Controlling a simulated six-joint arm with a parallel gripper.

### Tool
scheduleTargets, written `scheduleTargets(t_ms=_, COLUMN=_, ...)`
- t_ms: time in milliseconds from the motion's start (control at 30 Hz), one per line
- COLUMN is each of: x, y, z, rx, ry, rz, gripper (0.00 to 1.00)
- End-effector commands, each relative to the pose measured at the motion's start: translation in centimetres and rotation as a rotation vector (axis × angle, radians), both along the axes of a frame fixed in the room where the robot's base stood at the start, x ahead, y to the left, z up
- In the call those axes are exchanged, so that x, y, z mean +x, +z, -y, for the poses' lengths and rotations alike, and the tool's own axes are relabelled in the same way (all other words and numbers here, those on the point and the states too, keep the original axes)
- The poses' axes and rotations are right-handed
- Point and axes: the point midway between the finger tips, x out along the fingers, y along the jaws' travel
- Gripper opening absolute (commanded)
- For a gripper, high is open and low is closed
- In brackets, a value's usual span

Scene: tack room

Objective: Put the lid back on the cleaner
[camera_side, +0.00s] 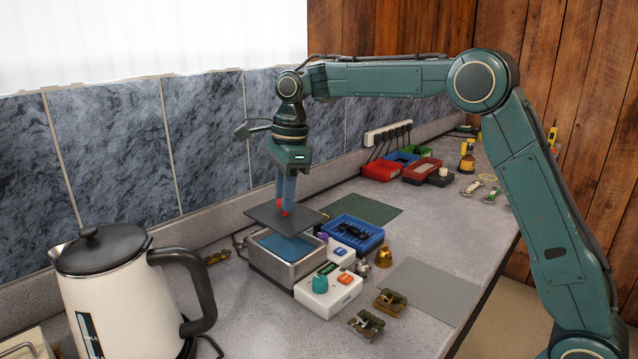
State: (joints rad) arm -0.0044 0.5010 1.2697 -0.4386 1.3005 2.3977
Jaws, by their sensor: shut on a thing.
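The cleaner (274,269) is a grey metal tank with blue inside and a white control panel (318,297) at its front right. The lid (262,217) is a flat dark grey plate. My gripper (285,211) is shut on the lid near its middle, with red fingertips pointing down. The lid is roughly level above the tank, and part of the blue inside shows below it. The lid hides the rear part of the tank's opening. I cannot tell the exact gap between lid and tank.
A blue tray (354,233) with dark parts stands just right of the cleaner. A white kettle (128,292) stands front left. Small metal parts (366,323) lie in front. A grey mat (432,287), a green mat (365,208) and coloured bins (381,170) are farther right and back.

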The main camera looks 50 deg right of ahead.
Motion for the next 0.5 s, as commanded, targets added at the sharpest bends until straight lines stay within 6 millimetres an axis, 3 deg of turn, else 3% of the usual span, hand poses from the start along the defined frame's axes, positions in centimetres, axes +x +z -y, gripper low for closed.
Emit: scheduleTargets(t_ms=500, x=-0.1, y=-3.8, z=0.0, rx=-0.002, ry=0.0, rz=0.0, gripper=0.02)
